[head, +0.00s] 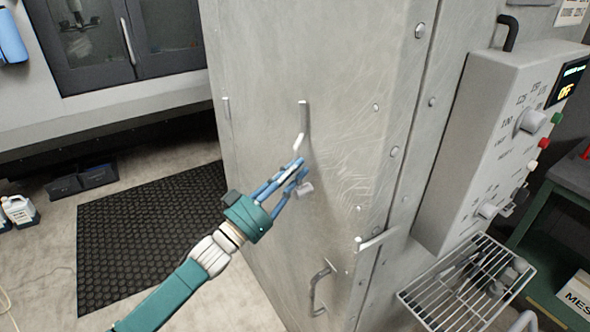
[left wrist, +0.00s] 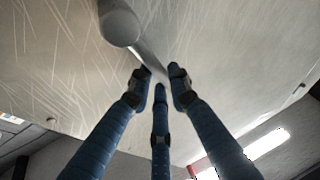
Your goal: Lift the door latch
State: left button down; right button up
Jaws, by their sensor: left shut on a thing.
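The door latch (head: 304,189) shows as a short pale grey piece at my left gripper's fingers, in front of the scratched metal door (head: 260,60). My left gripper (head: 297,170) has blue fingers shut on it. In the left wrist view, the blue fingertips (left wrist: 159,82) close around a thin grey bar (left wrist: 147,58), with a thick round-ended grey part (left wrist: 120,25) beside it. The fingers hide part of the latch, so its exact tilt is hard to tell. My right gripper is not in view.
A bent upright bar (head: 303,115) is on the door just above my gripper. A lower pull handle (head: 318,290) and a side bar (head: 378,239) are nearby. A control box (head: 490,150) and wire basket (head: 450,300) are on the right. A black mat (head: 150,235) covers the floor left.

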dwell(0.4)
pick_arm(q)
jog(key=c, duration=1.6)
grip_release()
jog(key=shift+w, duration=0.1)
jog(key=v, duration=1.2)
